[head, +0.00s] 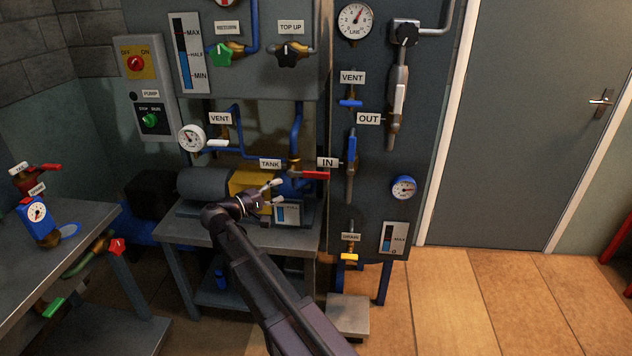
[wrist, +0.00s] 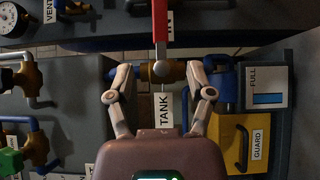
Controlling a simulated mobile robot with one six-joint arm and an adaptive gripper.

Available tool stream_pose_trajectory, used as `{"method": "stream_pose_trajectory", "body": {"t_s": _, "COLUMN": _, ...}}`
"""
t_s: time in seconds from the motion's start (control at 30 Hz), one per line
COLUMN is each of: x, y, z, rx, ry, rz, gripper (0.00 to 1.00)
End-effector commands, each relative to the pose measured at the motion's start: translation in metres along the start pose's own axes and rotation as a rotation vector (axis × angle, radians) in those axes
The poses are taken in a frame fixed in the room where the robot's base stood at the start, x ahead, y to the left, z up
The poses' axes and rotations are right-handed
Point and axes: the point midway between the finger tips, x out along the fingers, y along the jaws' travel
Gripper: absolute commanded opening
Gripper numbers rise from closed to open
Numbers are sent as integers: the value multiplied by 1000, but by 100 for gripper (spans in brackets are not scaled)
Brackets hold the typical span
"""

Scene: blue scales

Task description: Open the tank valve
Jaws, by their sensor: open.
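The tank valve has a red lever handle (head: 316,175) pointing right in the head view, across its upright blue pipe. In the wrist view the red handle (wrist: 160,25) rises from the brass valve body (wrist: 150,73) to the top edge. The white TANK label (head: 270,163) is beside the valve; it also shows in the wrist view (wrist: 163,109), between my fingers. My gripper (head: 277,194) is open and empty, left of the handle and in front of the bench equipment. In the wrist view my gripper (wrist: 160,82) has its fingertips apart on either side of the brass body; contact cannot be told.
A yellow guard (head: 245,182) and a level gauge (head: 288,213) sit close by on the bench (head: 190,232). The panel at right carries the IN valve's blue handle (head: 352,147) and a blue dial (head: 404,187). The floor before the door (head: 530,120) is clear.

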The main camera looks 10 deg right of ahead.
Motion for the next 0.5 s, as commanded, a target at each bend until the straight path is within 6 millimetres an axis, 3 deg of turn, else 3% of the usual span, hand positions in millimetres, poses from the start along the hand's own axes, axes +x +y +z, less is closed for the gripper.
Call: {"method": "stream_pose_trajectory", "body": {"t_s": 0.5, "x": 6, "y": 0, "z": 0, "rx": 0, "ry": 0, "rz": -2, "gripper": 69}}
